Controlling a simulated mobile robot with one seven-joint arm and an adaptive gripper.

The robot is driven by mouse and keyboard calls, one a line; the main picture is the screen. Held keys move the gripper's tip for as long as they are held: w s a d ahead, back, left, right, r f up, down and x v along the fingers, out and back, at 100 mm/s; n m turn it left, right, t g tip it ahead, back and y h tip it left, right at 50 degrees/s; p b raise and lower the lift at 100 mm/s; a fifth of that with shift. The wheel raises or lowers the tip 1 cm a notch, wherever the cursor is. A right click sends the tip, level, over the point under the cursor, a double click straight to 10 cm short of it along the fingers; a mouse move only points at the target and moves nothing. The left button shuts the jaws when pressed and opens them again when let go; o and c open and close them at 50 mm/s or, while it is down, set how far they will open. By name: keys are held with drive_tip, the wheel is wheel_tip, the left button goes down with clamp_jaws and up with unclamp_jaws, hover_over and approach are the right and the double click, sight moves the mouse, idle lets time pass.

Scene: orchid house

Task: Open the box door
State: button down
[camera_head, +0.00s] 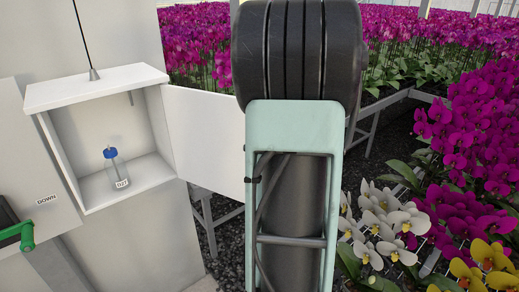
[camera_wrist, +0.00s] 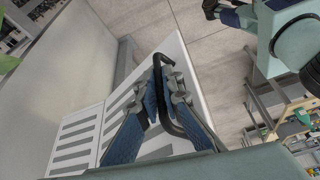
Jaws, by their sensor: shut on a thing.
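A white box (camera_head: 97,88) is fixed on the left in the head view. Its door (camera_head: 205,140) stands swung open to the right, and the inside shows. The far part of the door is hidden behind my arm. In the wrist view the door's slotted white face (camera_wrist: 85,135) shows with a black bar handle (camera_wrist: 159,95). My gripper (camera_wrist: 165,72) is shut on this handle, with a finger on each side of it. My gripper is hidden by my arm in the head view.
A green lever (camera_head: 26,237) is at the lower left beside a "DOWN" label. White orchids (camera_head: 380,225) and magenta orchids (camera_head: 490,110) on benches fill the right.

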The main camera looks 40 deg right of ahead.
idle(0.4)
drive_tip(key=c, duration=2.1)
unclamp_jaws()
drive_tip(key=shift+w, duration=0.1)
drive_tip(key=v, duration=0.7)
drive_tip(key=shift+r, duration=0.25)
drive_tip(key=shift+d, duration=0.1)
